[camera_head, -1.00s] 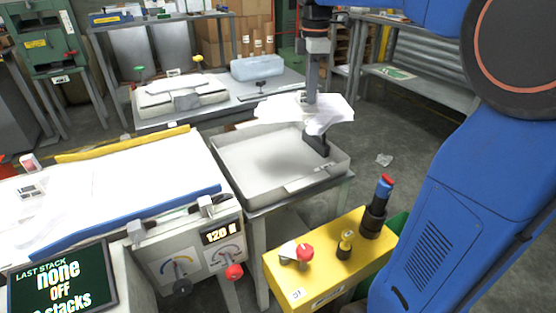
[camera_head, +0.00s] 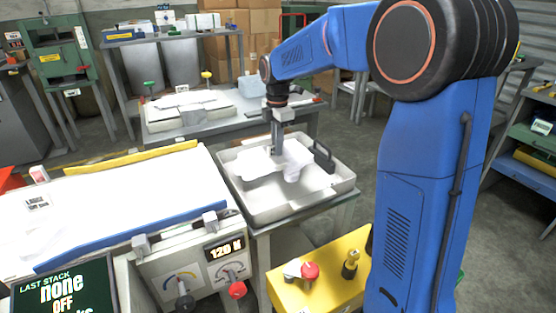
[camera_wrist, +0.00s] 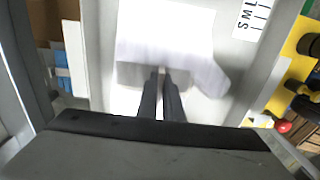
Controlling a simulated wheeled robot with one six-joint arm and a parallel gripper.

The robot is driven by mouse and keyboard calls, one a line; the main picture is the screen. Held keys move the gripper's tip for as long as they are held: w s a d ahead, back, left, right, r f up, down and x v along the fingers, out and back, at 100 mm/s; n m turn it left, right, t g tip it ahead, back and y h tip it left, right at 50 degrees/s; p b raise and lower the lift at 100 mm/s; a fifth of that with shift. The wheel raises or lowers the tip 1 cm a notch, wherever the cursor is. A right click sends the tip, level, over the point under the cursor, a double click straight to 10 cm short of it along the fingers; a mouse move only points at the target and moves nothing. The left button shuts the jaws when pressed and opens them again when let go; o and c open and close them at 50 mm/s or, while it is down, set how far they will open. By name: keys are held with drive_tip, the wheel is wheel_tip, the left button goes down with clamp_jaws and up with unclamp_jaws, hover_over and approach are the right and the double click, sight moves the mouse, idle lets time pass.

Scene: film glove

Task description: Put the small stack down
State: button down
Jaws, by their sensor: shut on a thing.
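My gripper (camera_head: 277,152) is shut on a small white stack (camera_head: 294,160) of thin, glove-like sheets. The stack hangs flat and a little drooped over the pale tray (camera_head: 335,190) in the middle of the head view. Whether its underside touches the tray floor cannot be told. In the wrist view the two dark fingers (camera_wrist: 163,80) meet at the near edge of the stack (camera_wrist: 165,35), with one flap drooping to the right.
A black upright handle (camera_head: 323,157) stands at the tray's far right. The sealing machine (camera_head: 120,200) with its blue bar is on the left. A yellow control box (camera_head: 325,275) is in front.

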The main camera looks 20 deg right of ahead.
sight(274, 157)
drive_tip(key=shift+f, duration=2.2)
drive_tip(key=shift+f, duration=0.15)
drive_tip(key=c, duration=1.9)
unclamp_jaws()
